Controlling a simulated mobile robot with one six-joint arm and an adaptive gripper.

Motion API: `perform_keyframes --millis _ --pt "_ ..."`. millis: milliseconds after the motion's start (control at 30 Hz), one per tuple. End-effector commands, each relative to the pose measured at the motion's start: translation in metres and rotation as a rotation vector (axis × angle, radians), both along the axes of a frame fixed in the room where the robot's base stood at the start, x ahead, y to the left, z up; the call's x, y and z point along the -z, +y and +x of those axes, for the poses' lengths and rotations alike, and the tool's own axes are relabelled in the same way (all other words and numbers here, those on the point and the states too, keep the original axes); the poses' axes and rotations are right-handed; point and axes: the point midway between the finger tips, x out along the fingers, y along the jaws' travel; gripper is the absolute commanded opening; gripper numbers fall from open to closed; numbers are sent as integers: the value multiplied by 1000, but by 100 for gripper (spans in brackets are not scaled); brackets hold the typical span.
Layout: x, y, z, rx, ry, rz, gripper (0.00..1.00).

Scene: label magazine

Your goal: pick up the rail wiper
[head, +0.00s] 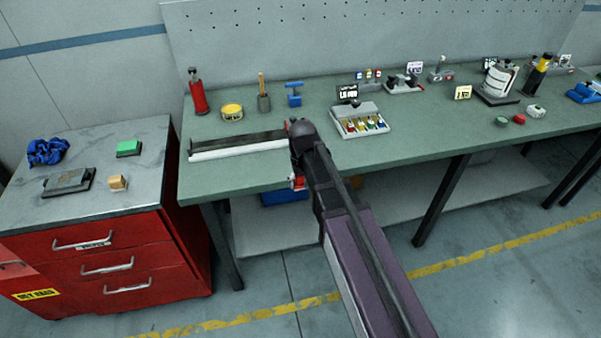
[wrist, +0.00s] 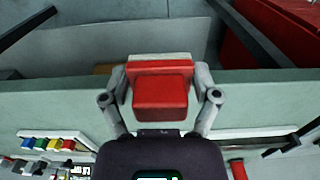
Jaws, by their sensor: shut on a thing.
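The rail wiper (wrist: 160,92) looks like a red block with a pale strip along one edge. In the wrist view it sits between the two grey fingers of my gripper (wrist: 160,88), which press on its sides. In the head view my gripper (head: 297,180) is mostly hidden behind my own arm at the bench's front edge. A small red and white part of the wiper (head: 298,183) shows there. The wiper appears held clear of the bench top.
The green workbench (head: 240,180) carries a dark and white rail (head: 238,146), a label magazine (head: 360,122), a red bottle (head: 197,92) and a yellow tin (head: 232,111). A red drawer cabinet (head: 100,250) stands at left. The bench's front strip is clear.

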Motion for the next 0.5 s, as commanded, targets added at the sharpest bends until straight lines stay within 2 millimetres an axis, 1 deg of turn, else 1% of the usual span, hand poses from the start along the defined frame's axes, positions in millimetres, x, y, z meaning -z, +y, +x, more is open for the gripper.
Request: perform_keyframes --millis 33,133,500 --pt "-1 -1 -5 0 0 0 22" --pt "-1 -2 -8 0 0 0 22" --pt "-1 -3 -9 0 0 0 22"
